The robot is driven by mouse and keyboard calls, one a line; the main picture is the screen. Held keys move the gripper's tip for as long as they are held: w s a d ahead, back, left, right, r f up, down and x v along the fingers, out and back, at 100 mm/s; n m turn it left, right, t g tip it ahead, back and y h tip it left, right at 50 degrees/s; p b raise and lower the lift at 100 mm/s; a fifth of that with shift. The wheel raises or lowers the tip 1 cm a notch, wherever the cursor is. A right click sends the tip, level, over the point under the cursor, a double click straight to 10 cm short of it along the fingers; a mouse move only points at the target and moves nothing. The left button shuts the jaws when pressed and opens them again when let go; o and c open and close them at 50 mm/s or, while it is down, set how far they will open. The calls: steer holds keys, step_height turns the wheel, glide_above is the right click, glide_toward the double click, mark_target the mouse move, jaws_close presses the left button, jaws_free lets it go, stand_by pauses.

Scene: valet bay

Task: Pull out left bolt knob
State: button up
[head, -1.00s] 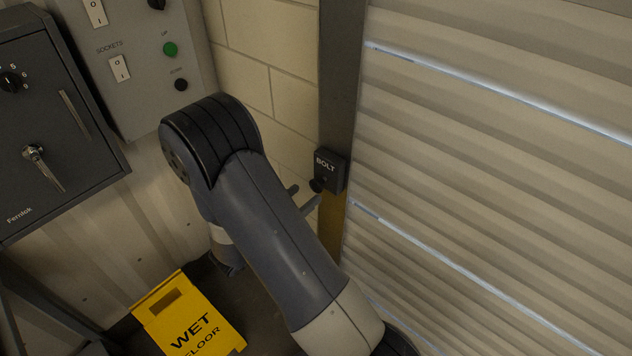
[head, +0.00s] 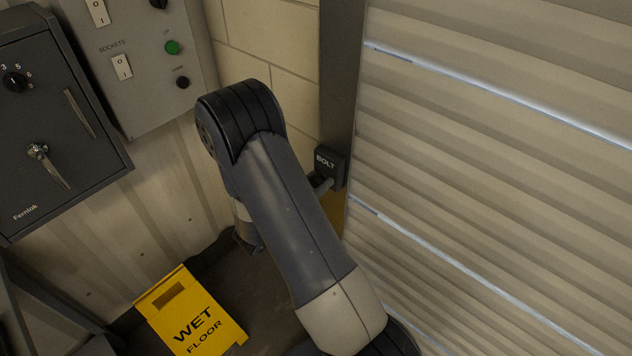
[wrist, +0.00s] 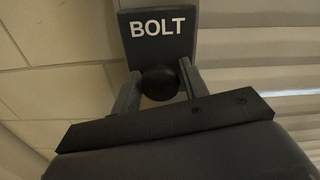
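The left bolt is a dark box labelled BOLT (head: 328,162) on the grey door post, left of the shutter. It also fills the top of the wrist view (wrist: 158,38). Its round black knob (wrist: 159,82) shows in the wrist view, below the label. My gripper (wrist: 160,80) has one finger on each side of the knob. The left finger seems to have a small gap to it; I cannot tell whether the right one touches. In the head view my arm hides most of the gripper and the knob.
The ribbed shutter (head: 500,150) is right of the post. A grey switch panel (head: 140,70) and a dark key cabinet (head: 60,120) hang on the left wall. A yellow wet floor sign (head: 190,315) stands on the floor below.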

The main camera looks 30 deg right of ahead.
jaws_close()
steer(key=b+v, duration=0.1)
steer(key=v, duration=0.2)
steer(key=shift+s+a, duration=0.15)
steer(key=shift+a, duration=0.2)
steer(key=shift+c, duration=0.3)
jaws_free()
steer(key=o, duration=0.3)
steer(key=shift+a, duration=0.2)
steer(key=shift+o, duration=0.7)
